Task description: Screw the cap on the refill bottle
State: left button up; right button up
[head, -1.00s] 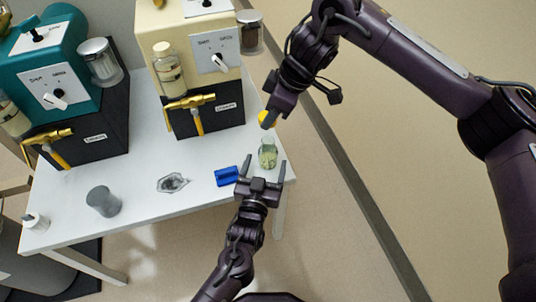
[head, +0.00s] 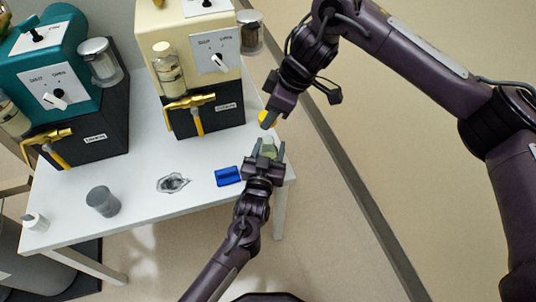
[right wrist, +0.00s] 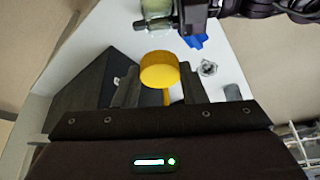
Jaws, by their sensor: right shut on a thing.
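The refill bottle (head: 268,146) is clear with pale green contents and stands near the table's right end. My left gripper (head: 268,152) has its fingers on both sides of the bottle, closed in against it, and hides its lower part. The bottle also shows at the top of the right wrist view (right wrist: 160,14). My right gripper (head: 267,121) is shut on the yellow cap (head: 265,117), just above and behind the bottle in the head view. The cap (right wrist: 159,69) sits between the right fingertips, apart from the bottle.
A blue block (head: 228,176) lies just left of the left gripper. A crumpled grey piece (head: 173,183), a grey cup (head: 103,201) and a small white container (head: 35,221) are further left. The cream machine (head: 196,66) and teal machine (head: 56,72) stand behind.

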pick_arm(q)
jog(key=c, duration=0.8)
jog(key=shift+c, duration=0.2)
pick_arm(e)
send_over(268, 152)
jog(key=w, duration=0.2)
jog(key=shift+s+d+f, duration=0.1)
jog(key=shift+d+f, duration=0.15)
jog(key=shift+f, duration=1)
jog(key=shift+s+d+f, duration=0.1)
jog(key=shift+d+f, duration=0.1)
jog(key=shift+f, duration=1.05)
jog(key=shift+f, duration=0.1)
jog(key=shift+f, duration=0.8)
jog(key=shift+f, duration=0.55)
